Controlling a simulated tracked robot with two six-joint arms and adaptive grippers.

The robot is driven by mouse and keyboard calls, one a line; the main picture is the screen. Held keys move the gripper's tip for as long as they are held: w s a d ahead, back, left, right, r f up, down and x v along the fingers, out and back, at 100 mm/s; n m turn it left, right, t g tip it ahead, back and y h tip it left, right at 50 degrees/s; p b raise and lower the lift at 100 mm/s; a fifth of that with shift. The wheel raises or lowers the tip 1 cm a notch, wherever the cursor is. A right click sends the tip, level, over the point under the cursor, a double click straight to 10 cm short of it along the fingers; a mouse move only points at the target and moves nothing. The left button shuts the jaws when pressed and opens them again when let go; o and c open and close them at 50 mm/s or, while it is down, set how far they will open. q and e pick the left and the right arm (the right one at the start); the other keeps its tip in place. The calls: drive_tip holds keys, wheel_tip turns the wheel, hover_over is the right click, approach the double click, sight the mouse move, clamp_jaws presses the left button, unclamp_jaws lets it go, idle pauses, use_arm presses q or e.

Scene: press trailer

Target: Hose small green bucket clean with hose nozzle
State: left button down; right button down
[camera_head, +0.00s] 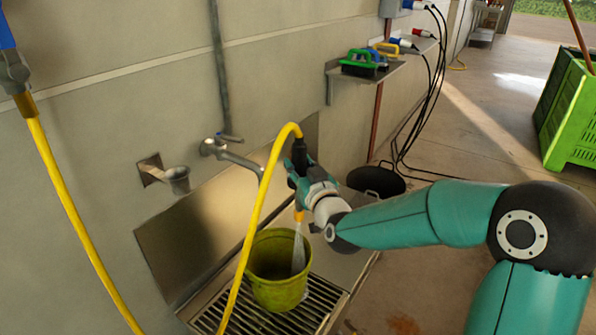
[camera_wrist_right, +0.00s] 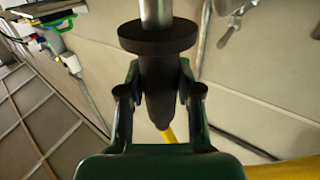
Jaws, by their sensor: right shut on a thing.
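The small green bucket (camera_head: 278,290) stands upright on a slatted metal grate. It is yellow-green, with darker patches on its inner wall. My right gripper (camera_head: 299,178) is shut on the hose nozzle (camera_head: 299,153) above the bucket. The nozzle points down and a pale stream of water (camera_head: 298,250) runs from its orange tip into the bucket. In the right wrist view, the black and grey nozzle (camera_wrist_right: 158,38) sits between the two fingers of my right gripper (camera_wrist_right: 160,92). My left gripper is not in view.
The yellow hose (camera_head: 256,210) arches from the nozzle past the bucket's left side. A wall tap (camera_head: 230,153) is behind the basin. A shelf (camera_head: 362,75) holds brushes. A black round container (camera_head: 377,181) is behind my right arm. A green crate (camera_head: 572,115) stands at right.

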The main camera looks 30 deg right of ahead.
drive_tip(key=shift+f+b, duration=2.1)
drive_tip(key=shift+f, duration=1.75)
